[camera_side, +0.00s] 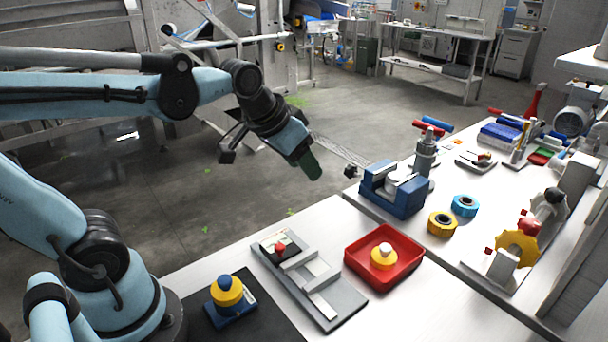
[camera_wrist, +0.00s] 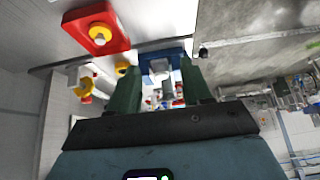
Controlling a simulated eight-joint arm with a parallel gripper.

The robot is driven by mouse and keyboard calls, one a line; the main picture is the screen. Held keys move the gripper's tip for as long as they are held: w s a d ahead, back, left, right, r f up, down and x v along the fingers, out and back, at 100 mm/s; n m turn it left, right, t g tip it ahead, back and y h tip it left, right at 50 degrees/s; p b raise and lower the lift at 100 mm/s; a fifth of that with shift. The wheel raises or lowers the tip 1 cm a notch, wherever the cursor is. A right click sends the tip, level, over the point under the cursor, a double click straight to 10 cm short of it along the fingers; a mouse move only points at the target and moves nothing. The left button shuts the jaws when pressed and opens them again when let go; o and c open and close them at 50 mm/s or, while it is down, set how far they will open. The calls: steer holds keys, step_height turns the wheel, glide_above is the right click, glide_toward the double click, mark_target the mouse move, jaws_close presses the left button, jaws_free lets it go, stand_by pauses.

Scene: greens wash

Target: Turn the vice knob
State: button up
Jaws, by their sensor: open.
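The blue vice (camera_side: 402,203) with grey jaws stands at the left edge of the far white bench. Its black knob (camera_side: 350,172) sticks out on its left side, past the bench edge. My gripper (camera_side: 309,168) hangs in the air, left of the knob and apart from it, with green fingers tilted down. In the wrist view, the green fingers (camera_wrist: 160,88) are spread with nothing held between them. The vice (camera_wrist: 174,54) shows beyond them, and the knob (camera_wrist: 203,52) is just past the right fingertip.
A red tray (camera_side: 360,272) with a yellow piece sits on the near bench beside a grey fixture plate (camera_side: 335,318). Yellow (camera_side: 441,224) and cyan (camera_side: 465,205) rings lie right of the vice. A grey cylindrical device (camera_side: 426,158) stands behind it. Open floor lies left of the vice.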

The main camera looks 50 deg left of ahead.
steer(key=s+d+f, duration=0.1)
steer(key=s+f, duration=0.3)
steer(key=s, duration=0.1)
steer(key=w+a+r, duration=0.1)
steer(key=w+r, duration=0.3)
steer(key=w, duration=0.2)
steer(key=g, duration=0.2)
glide_above(349, 167)
steer(key=s, duration=0.5)
step_height(349, 167, down, 7)
steer(key=x, duration=1.1)
steer(key=shift+w+f, duration=0.3)
steer(key=shift+w, duration=0.1)
jaws_close()
